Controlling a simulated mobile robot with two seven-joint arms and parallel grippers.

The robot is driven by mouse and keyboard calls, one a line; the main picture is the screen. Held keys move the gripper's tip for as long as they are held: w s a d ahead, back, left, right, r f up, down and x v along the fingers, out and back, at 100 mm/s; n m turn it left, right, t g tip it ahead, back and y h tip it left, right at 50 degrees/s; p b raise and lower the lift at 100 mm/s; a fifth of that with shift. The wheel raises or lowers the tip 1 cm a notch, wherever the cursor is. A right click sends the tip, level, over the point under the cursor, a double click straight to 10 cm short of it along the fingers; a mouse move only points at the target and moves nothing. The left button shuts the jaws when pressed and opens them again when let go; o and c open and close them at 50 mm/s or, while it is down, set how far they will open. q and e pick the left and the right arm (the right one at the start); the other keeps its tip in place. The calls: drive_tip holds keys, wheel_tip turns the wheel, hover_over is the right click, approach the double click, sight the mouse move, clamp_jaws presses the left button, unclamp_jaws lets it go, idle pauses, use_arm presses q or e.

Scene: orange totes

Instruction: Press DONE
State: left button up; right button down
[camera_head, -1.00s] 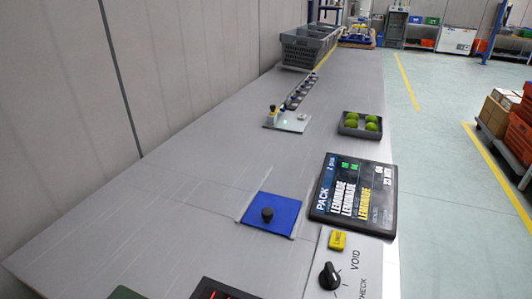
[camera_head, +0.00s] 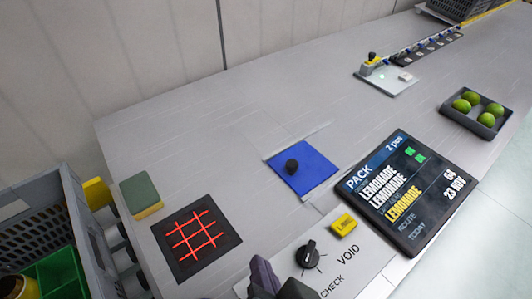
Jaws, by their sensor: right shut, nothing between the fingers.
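A light control panel (camera_head: 362,266) lies at the front edge of the table, with a black rotary knob (camera_head: 307,254) and the words VOID and CHECK. No DONE label can be read; the panel's lower left part is hidden behind my right gripper. My right gripper (camera_head: 275,277) is shut and empty at the bottom of the head view, over or near the panel's left end, below the knob. Whether it touches the panel cannot be told. A yellow block (camera_head: 343,224) with small lettering sits at the panel's top. My left gripper is out of view.
A display (camera_head: 408,192) reads PACK and LEMONADE. A blue pad (camera_head: 304,170) with a black knob, a black plate with red grid lines (camera_head: 196,239) and a green-yellow block (camera_head: 141,194) lie on the table. A grey crate (camera_head: 40,206) stands left; a tray of green fruits (camera_head: 476,110) is right.

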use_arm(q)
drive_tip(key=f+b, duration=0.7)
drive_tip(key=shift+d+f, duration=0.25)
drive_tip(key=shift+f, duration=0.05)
use_arm(e)
wheel_tip(320, 180, down, 8)
drive_tip(key=shift+d+f, duration=0.1)
drive_tip(key=shift+f, duration=0.05)
use_arm(q)
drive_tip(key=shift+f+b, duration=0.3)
drive_tip(key=shift+b, duration=0.3)
use_arm(e)
drive_tip(key=shift+f, duration=0.3)
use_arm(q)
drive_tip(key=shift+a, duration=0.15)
use_arm(e)
drive_tip(key=shift+r, duration=0.1)
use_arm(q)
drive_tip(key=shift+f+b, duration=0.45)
use_arm(e)
drive_tip(key=shift+f, duration=0.5)
